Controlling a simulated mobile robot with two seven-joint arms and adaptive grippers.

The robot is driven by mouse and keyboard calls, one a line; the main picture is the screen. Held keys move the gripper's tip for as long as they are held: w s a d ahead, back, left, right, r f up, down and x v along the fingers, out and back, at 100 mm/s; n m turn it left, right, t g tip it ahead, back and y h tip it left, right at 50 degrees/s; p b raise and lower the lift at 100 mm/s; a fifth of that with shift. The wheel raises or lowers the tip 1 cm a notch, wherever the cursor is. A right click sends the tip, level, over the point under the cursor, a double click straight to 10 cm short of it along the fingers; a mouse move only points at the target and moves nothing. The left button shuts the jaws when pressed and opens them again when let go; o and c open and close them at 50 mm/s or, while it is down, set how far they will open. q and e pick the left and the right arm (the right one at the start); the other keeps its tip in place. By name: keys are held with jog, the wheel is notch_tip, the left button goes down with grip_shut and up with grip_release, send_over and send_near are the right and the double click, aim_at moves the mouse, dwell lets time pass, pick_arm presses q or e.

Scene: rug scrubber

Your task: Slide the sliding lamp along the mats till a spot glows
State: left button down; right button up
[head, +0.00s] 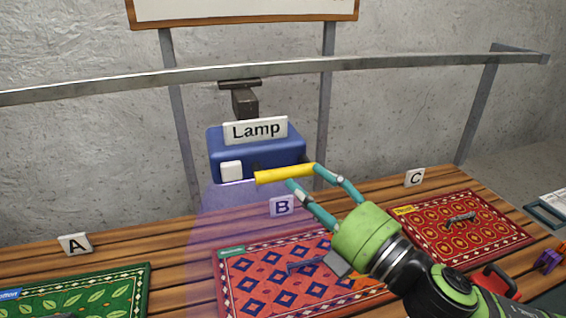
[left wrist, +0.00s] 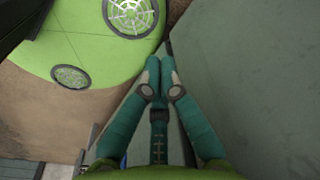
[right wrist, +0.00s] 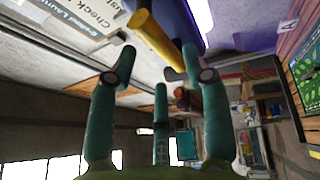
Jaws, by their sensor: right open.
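The lamp (head: 262,160) is a blue box labelled "Lamp", hung from a metal rail (head: 400,63), with a white square on its front and a yellow bar handle (head: 285,174). A faint violet beam falls below it over the table and the left part of the red-and-blue mat B (head: 240,280). The green mat (head: 125,290) is by sign A, the red mat (head: 490,225) by sign C. My right gripper (head: 303,178) is open at the handle; in the right wrist view the handle (right wrist: 155,38) shows between the fingertips. My left gripper (left wrist: 160,68) is shut and empty.
Signs A (head: 75,244), B (head: 283,206) and C (head: 414,177) stand behind the mats on the wooden table (head: 180,245). Small dark items lie on mats B and C. A red object (head: 500,280) lies at right. The rail is clear on both sides.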

aim_at(292, 173)
jog(key=p+x, duration=0.2)
jog(key=x, duration=0.3)
jog(key=shift+r, duration=0.1)
jog(key=shift+w+a, duration=0.2)
jog(key=shift+w, duration=0.05)
pick_arm(q)
jog(key=shift+s+d+r, duration=0.15)
jog(key=shift+d+r, duration=0.1)
jog(key=shift+r, duration=0.4)
jog(key=shift+s+d+r, duration=0.15)
jog(key=shift+d+r, duration=0.1)
jog(key=shift+r, duration=0.35)
jog(key=shift+w+a, duration=0.1)
pick_arm(e)
grip_shut()
